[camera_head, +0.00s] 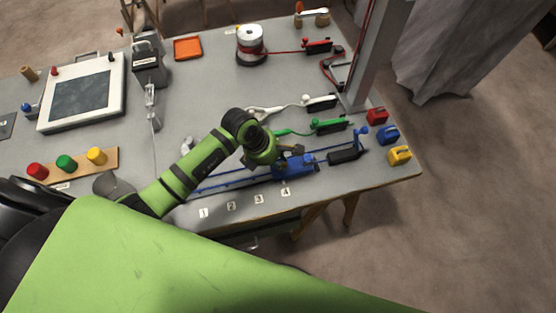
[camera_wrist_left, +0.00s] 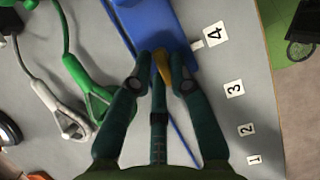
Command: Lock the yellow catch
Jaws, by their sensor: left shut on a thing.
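The yellow catch (camera_wrist_left: 163,66) stands at the end of a blue block (camera_wrist_left: 150,25) in the left wrist view, between my fingertips. My left gripper (camera_wrist_left: 164,74) is shut on it. In the head view my left gripper (camera_head: 284,158) reaches down over the blue block (camera_head: 303,165), which sits on a blue rail (camera_head: 230,181) near the table's front edge. The catch is hard to make out there behind the gripper. The block stands near the number 4 tag (camera_head: 285,192), which also shows in the left wrist view (camera_wrist_left: 215,34). My right gripper is not in view.
Green (camera_head: 328,125) and white (camera_head: 320,102) handled cords lie just behind the block. Red (camera_head: 376,116), blue (camera_head: 387,135) and yellow (camera_head: 399,155) blocks stand at the table's right edge. A grey post (camera_head: 376,55) rises behind them. Bare tabletop (camera_head: 200,85) lies behind my arm.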

